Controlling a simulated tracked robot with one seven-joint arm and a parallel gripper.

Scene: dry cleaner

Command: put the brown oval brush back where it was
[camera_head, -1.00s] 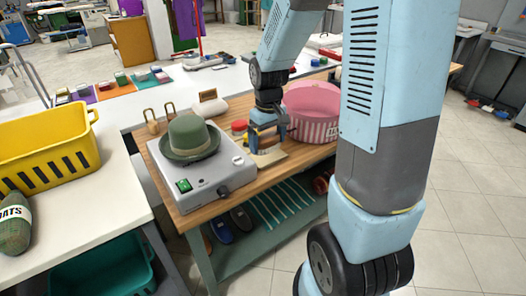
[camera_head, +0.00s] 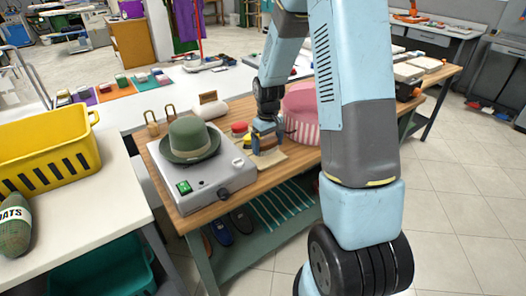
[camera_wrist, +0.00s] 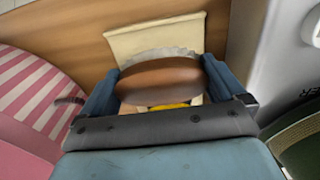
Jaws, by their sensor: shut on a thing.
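The brown oval brush (camera_wrist: 160,80) is between the two blue fingers of my gripper (camera_wrist: 160,88) in the wrist view. Its rounded brown back faces the camera and pale bristles show along its far edge. A cream cloth or mat (camera_wrist: 150,38) lies on the wooden bench beyond and beneath it. In the head view my gripper (camera_head: 267,142) points down over that mat (camera_head: 266,160), and its fingers largely hide the brush. I cannot tell whether the bristles touch the mat.
A grey machine (camera_head: 205,182) bearing a green hat (camera_head: 190,140) stands left of my gripper. A pink striped hatbox (camera_head: 301,122) stands close on its right. Red and yellow round items (camera_head: 240,130) and a wooden-handled block (camera_head: 209,105) lie behind. The yellow crate (camera_head: 45,155) is farther left.

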